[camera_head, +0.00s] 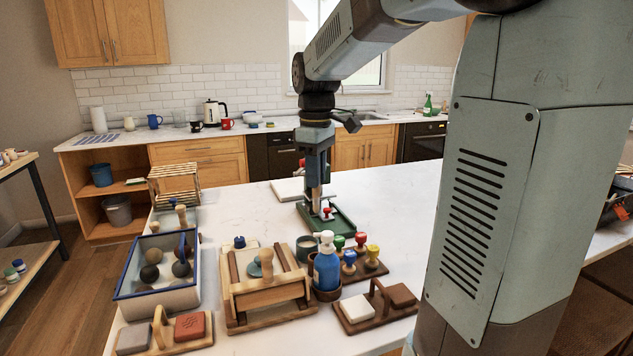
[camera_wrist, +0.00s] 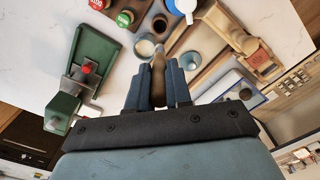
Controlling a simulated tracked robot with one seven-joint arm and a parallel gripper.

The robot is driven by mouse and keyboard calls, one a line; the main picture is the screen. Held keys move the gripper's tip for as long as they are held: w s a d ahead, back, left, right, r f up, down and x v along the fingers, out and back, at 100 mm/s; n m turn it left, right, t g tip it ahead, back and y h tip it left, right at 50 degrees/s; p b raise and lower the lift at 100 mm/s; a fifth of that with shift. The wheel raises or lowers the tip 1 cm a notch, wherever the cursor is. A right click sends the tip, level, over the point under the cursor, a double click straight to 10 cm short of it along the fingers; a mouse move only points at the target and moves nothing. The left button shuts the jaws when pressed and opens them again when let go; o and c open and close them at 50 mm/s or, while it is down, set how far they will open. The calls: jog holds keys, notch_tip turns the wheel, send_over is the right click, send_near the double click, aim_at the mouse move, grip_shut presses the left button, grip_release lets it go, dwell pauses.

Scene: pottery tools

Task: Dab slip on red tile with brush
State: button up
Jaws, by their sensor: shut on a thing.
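The red tile (camera_head: 190,326) lies on a wooden tray with a handle at the front left of the table. A reddish square at the right of the wrist view (camera_wrist: 262,57) looks like the same tile. My gripper (camera_head: 315,190) points down near the green tray and is shut on a slim wooden handle (camera_wrist: 158,75), apparently the brush. Its bristles cannot be made out. A small dark cup (camera_head: 306,247), apparently the slip cup, stands in front of the gripper; a pale-filled cup shows just beyond the fingertips in the wrist view (camera_wrist: 147,47). The gripper is well away from the tile.
A green tray (camera_head: 343,224) with a red-knobbed tool lies beneath the gripper. A wooden frame (camera_head: 268,297), blue bottle (camera_head: 327,268) and several coloured stampers crowd the front middle. A blue-rimmed tub (camera_head: 160,300) stands at left. The table's back right is clear.

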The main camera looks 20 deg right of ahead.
dwell(0.3)
jog(key=w+f, duration=0.3)
jog(key=f, duration=0.4)
jog(key=w+f, duration=0.4)
jog(key=f, duration=0.4)
jog(key=shift+f, duration=0.15)
dwell(0.8)
notch_tip(320, 180, up, 7)
dwell(0.8)
